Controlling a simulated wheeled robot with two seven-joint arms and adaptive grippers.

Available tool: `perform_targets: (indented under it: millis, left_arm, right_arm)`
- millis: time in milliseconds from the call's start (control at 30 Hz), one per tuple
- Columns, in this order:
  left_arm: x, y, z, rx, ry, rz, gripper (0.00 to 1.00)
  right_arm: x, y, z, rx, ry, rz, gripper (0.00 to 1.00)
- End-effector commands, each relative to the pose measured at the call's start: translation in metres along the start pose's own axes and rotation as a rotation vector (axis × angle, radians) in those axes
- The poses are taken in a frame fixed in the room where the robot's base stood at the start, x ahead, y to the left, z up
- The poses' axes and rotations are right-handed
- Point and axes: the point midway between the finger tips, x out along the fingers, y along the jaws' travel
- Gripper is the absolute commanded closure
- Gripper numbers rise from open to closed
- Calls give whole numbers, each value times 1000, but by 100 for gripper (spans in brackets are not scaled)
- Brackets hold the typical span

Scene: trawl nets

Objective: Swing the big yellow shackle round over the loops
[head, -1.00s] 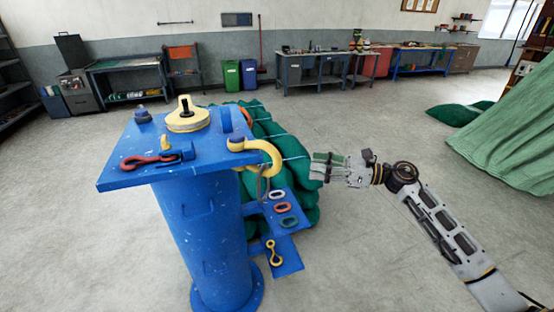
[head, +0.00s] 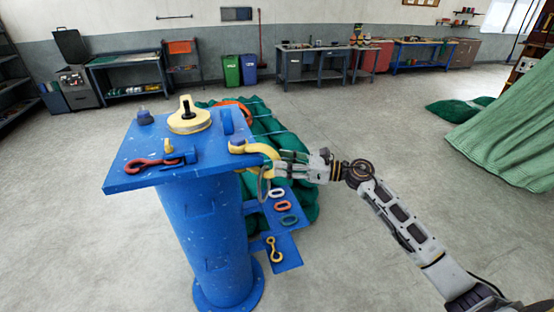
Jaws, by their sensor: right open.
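The big yellow shackle (head: 257,148) sits at the right edge of the blue post's top plate (head: 125,177), its bow sticking out to the right. A thin grey loop (head: 262,188) hangs just below the bow. My right gripper (head: 279,166) is open, with its fingertips at the bow's right side. It partly covers the bow, and I cannot tell whether they touch. My left gripper is not in view.
Blue side shelves carry a white link (head: 276,193), a red link (head: 282,206), a green link (head: 289,219) and a small yellow shackle (head: 273,249). A red hook (head: 150,164) lies on the top plate. Green netting (head: 305,199) is bundled behind.

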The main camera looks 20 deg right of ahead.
Motion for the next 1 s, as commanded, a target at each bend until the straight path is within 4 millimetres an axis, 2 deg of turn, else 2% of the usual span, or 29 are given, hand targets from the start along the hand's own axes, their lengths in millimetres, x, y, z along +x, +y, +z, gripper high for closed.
perform_targets:
  millis: [267,633,1000]
  left_arm:
    - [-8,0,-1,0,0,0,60]
    - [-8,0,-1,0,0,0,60]
    - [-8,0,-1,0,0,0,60]
  right_arm:
    - [22,0,1,1,-2,0,53]
    - [24,0,0,1,-1,0,53]
    - [24,0,0,1,-1,0,99]
